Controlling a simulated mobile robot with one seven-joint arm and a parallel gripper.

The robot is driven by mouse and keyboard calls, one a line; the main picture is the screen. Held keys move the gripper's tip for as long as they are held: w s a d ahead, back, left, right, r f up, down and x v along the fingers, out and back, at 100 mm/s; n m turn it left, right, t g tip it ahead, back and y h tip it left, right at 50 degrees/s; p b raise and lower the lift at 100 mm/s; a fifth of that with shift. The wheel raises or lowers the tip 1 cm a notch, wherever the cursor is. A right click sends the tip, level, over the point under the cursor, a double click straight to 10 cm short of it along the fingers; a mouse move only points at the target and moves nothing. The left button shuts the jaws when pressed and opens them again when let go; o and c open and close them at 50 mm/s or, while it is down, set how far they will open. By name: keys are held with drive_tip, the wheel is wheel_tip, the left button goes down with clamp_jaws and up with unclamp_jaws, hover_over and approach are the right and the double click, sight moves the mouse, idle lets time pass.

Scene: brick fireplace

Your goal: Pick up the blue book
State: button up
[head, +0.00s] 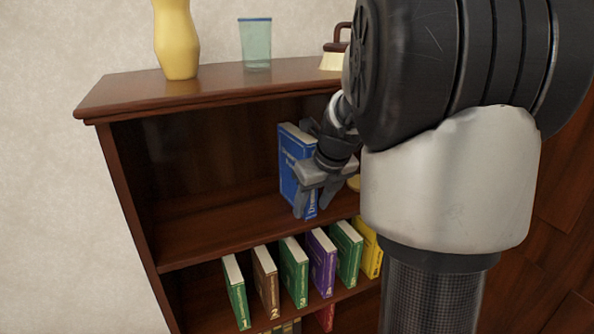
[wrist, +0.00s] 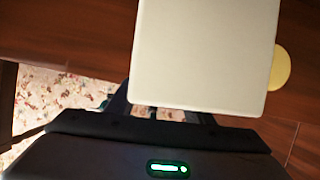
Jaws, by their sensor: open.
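The blue book (head: 288,150) stands upright on the upper shelf, its titled spine facing out. My gripper (head: 314,204) is in front of the book's lower part, its two fingers apart, one on each side of the spine in the picture. Whether they touch it I cannot tell; the hand covers part of the book. In the wrist view, a large pale flat surface (wrist: 205,50), which may be the book's page edge, lies just beyond my gripper (wrist: 166,112).
The upper shelf (head: 195,220) is clear left of the book. A yellowish thing (head: 354,183) lies right of it. Several numbered books, including a purple one (head: 322,262), stand on the shelf below. A yellow vase (head: 176,40) and a glass (head: 255,45) stand on top.

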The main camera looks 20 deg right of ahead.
clamp_jaws()
idle(0.3)
